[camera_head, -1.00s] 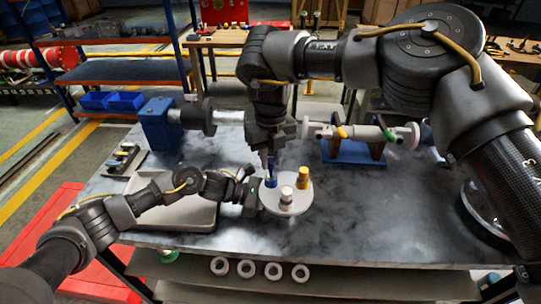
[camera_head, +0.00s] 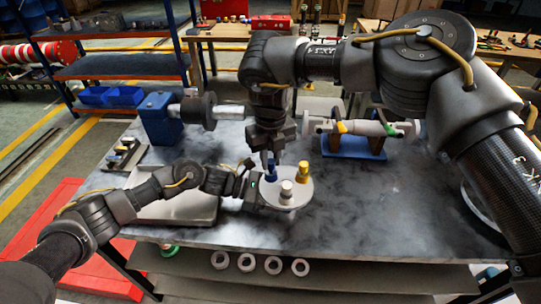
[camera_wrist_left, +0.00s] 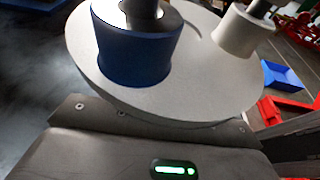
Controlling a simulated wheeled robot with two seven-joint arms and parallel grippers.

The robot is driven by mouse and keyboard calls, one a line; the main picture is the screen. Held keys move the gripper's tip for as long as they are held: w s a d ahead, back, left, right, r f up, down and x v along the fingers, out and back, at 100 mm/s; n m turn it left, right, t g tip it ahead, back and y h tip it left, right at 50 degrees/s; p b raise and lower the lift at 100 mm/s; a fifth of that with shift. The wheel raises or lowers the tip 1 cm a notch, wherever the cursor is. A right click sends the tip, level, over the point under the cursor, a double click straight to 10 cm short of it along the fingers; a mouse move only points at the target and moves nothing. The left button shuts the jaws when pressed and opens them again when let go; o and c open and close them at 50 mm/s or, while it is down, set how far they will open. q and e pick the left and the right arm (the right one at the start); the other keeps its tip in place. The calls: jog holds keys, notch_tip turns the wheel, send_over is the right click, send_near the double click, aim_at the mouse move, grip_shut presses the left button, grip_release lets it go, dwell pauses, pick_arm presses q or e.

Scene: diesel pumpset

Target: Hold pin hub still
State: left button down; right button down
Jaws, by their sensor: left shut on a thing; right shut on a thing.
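The pin hub (camera_head: 290,203) is a light grey round disc on the table, with a blue, a yellow and a white bush standing on it. My left gripper (camera_head: 256,192) is shut on the disc's left edge; its fingertips are hard to make out. In the left wrist view the disc (camera_wrist_left: 200,95) fills the upper middle, with the blue bush (camera_wrist_left: 135,48) close by and the white bush (camera_wrist_left: 242,32) behind. My right gripper (camera_head: 267,160) points down from above and is shut on the blue bush (camera_head: 271,174), at the disc's back left. The yellow bush (camera_head: 303,172) and white bush (camera_head: 286,190) stand free.
A grey tray (camera_head: 180,212) lies left of the hub, partly under my left arm. A blue-based shaft assembly (camera_head: 352,146) stands behind right, and a blue block with a shaft (camera_head: 158,118) behind left. The table front right is bare.

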aim_at(270, 161)
jog(key=shift+f, duration=0.25)
jog(key=c, duration=1.2)
grip_release()
notch_tip(270, 161, up, 12)
jog(key=shift+r, duration=0.1)
pick_arm(q)
jog(key=shift+c, duration=2.3)
grip_release()
jog(key=v, duration=1.2)
